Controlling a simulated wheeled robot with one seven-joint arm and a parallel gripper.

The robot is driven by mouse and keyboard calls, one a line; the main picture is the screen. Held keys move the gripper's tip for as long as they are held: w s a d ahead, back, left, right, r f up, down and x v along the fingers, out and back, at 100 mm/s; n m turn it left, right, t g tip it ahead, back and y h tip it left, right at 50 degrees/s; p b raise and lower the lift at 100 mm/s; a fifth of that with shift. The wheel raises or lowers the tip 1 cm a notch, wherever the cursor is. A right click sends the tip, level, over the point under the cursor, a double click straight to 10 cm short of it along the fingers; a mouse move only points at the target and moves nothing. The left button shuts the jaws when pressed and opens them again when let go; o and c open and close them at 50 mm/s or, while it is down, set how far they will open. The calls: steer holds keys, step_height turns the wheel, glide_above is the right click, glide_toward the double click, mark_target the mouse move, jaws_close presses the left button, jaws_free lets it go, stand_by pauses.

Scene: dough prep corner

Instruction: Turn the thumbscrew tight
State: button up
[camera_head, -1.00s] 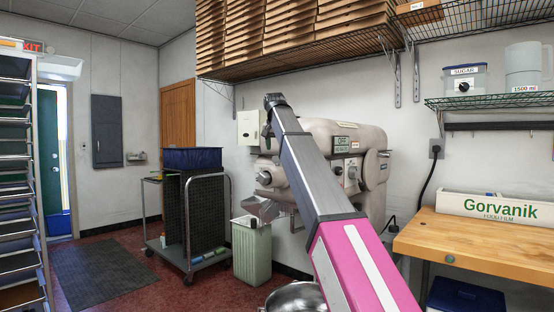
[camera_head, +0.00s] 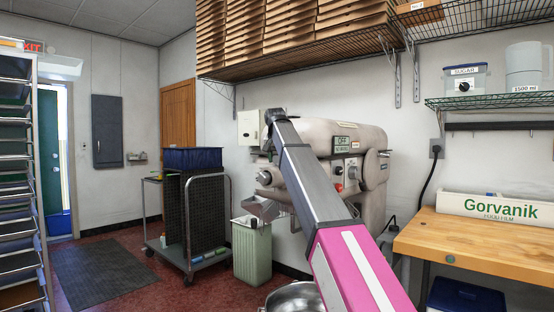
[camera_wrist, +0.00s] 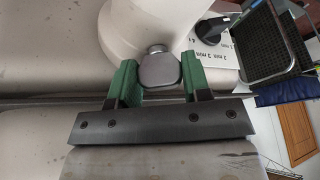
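The thumbscrew (camera_wrist: 160,71) has a flat grey head and sits on a short stem on the pale mixer body in the wrist view. My gripper (camera_wrist: 159,78) has green fingers, one on each side of the head. Both fingers lie flush with its edges, with no clear gap, so the gripper looks shut on it. The mixer (camera_head: 345,140) stands against the wall in the head view. There my arm crosses in front of it and hides part of its front. The thumbscrew and my fingertips cannot be made out in the head view.
A black timer knob (camera_wrist: 212,30) is close beyond the right finger. A metal bowl (camera_head: 294,298) is below my arm. A green bin (camera_head: 252,255) and a wheeled cart (camera_head: 196,263) stand left of the mixer. A wooden table (camera_head: 480,243) is at the right.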

steer(key=shift+m, duration=0.3)
steer(key=shift+a+m+g+h, duration=0.15)
steer(key=shift+m+h, duration=0.35)
steer(key=shift+m, duration=0.7)
steer(key=shift+d+m+g+h, duration=0.15)
steer(key=shift+m+h, duration=0.35)
steer(key=shift+m, duration=0.7)
steer(key=shift+a, duration=0.1)
steer(key=o, duration=0.7)
steer(key=shift+c, duration=0.2)
steer(key=shift+r, duration=0.15)
steer(key=v, duration=1)
steer(key=shift+r, duration=0.3)
